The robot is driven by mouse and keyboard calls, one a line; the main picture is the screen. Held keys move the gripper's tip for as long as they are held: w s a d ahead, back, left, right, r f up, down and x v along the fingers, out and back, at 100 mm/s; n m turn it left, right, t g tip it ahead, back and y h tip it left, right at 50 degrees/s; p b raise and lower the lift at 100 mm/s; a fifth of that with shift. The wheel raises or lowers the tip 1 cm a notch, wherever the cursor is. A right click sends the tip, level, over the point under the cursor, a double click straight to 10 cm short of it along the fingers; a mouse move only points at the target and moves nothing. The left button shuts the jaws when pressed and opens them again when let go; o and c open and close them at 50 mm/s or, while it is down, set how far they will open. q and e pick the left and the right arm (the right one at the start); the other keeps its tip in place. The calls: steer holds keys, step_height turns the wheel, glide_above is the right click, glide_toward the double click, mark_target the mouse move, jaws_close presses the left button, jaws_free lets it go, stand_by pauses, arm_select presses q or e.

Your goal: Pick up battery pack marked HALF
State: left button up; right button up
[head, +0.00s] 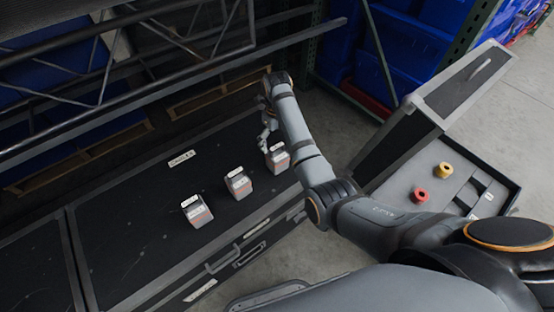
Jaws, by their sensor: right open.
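My left gripper is out of view.
A white label strip (182,158) lies behind the packs. Dark metal truss bars (150,95) cross above the case's far side. An open case (405,165) at right holds a red ring-shaped part (419,195) and a yellow one (443,170). The case top's left part is clear.

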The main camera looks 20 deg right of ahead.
mark_target(277, 153)
steer(key=shift+w+a+r+m, duration=0.1)
steer(key=shift+r+m, duration=0.1)
steer(key=shift+m, duration=0.1)
step_height(277, 153, down, 5)
steer(key=shift+f+b, duration=0.15)
steer(key=shift+b, duration=0.15)
steer(key=f, duration=0.5)
steer(key=shift+s+f, duration=0.1)
steer(key=shift+s, duration=0.15)
steer(key=c, duration=1.7)
